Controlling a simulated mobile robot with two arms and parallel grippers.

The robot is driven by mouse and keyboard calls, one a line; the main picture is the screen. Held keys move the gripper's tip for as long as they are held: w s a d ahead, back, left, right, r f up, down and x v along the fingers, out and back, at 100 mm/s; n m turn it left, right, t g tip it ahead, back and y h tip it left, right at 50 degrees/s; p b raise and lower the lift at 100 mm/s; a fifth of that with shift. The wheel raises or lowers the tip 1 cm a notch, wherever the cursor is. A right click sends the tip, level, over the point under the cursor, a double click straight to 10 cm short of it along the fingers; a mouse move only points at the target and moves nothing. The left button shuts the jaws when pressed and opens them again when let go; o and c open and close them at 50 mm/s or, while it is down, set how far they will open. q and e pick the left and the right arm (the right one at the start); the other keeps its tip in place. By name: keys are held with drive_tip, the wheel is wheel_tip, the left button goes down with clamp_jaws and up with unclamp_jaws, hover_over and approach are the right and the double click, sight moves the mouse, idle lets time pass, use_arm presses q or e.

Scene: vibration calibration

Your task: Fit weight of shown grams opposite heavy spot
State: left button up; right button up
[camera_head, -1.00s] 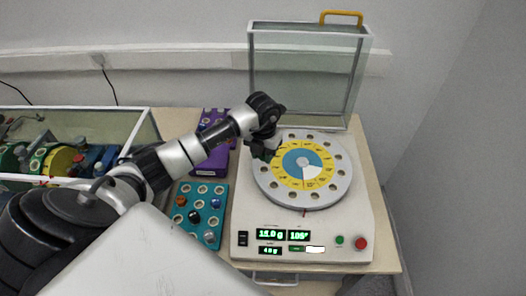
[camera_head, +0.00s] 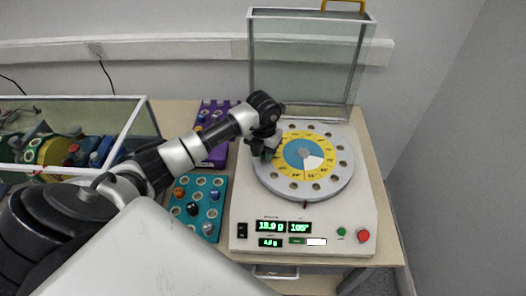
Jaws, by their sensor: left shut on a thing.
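The calibration machine (camera_head: 338,221) stands on the table with a round grey disc (camera_head: 343,185) on top. The disc has a ring of holes, a yellow marked ring (camera_head: 287,178) and a blue-and-white centre (camera_head: 301,154). Green displays (camera_head: 271,226) on the front appear to read 18.0 g, 105° and about 4.8 g. My left gripper (camera_head: 264,153) is at the disc's left edge, shut on a small weight that is mostly hidden by the fingers. The teal tray (camera_head: 192,227) at the left has several small weights in round slots. My right gripper is out of view.
A purple tray (camera_head: 216,155) with small weights lies behind my left arm. A clear hinged cover (camera_head: 307,65) with a yellow handle (camera_head: 343,6) stands open behind the disc. A glass case (camera_head: 128,133) of parts is at the left. Green and red buttons (camera_head: 362,235) are at front right.

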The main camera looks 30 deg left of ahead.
use_arm(q)
drive_tip(key=shift+f, duration=0.45)
idle(0.5)
drive_tip(key=shift+f+b, duration=0.6)
drive_tip(key=shift+b, duration=0.15)
drive_tip(key=o, duration=1)
drive_tip(key=shift+r, duration=0.6)
wheel_tip(320, 180, up, 10)
drive_tip(key=b, duration=0.2)
drive_tip(key=shift+f+b, duration=0.15)
drive_tip(key=shift+b, duration=0.25)
